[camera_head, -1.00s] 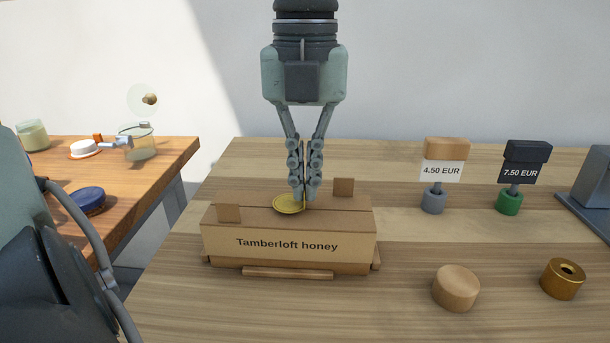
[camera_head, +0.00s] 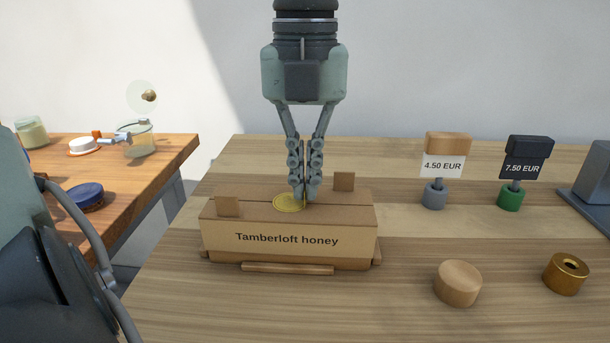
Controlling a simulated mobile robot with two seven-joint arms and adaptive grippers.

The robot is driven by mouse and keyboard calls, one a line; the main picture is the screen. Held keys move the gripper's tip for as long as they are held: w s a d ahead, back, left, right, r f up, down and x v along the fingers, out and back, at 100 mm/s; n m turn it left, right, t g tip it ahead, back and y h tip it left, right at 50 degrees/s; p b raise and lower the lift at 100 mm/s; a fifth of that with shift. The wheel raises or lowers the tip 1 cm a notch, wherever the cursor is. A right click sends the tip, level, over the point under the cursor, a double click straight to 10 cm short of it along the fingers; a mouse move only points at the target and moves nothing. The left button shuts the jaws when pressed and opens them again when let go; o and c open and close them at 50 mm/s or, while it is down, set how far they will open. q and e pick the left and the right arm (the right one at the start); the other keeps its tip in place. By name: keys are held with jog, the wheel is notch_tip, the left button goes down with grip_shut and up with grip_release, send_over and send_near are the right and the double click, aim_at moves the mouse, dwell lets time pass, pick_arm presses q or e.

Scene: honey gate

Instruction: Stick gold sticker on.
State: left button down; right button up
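The gold sticker (camera_head: 287,202) is a round yellow disc that looks flat on the top of the cardboard box (camera_head: 226,243), left of its middle. The box reads "Tamberloft honey" on its front. My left gripper (camera_head: 305,199) points straight down over the box. Its fingers are close together at the right edge of the sticker and hide that edge. They look shut on it. My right gripper is not in view.
Two small cardboard tabs (camera_head: 228,206) (camera_head: 344,181) stand up from the box top. Wooden strips (camera_head: 287,269) edge the box on the table (camera_head: 400,309). To the right stand price signs (camera_head: 442,167) (camera_head: 522,168), a wooden cylinder (camera_head: 458,283) and a brass cylinder (camera_head: 566,273). A side table (camera_head: 140,187) holds jars.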

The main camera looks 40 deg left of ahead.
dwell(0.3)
pick_arm(q)
jog(key=c, duration=1.6)
grip_release()
jog(key=shift+c, duration=0.2)
notch_tip(320, 180, up, 12)
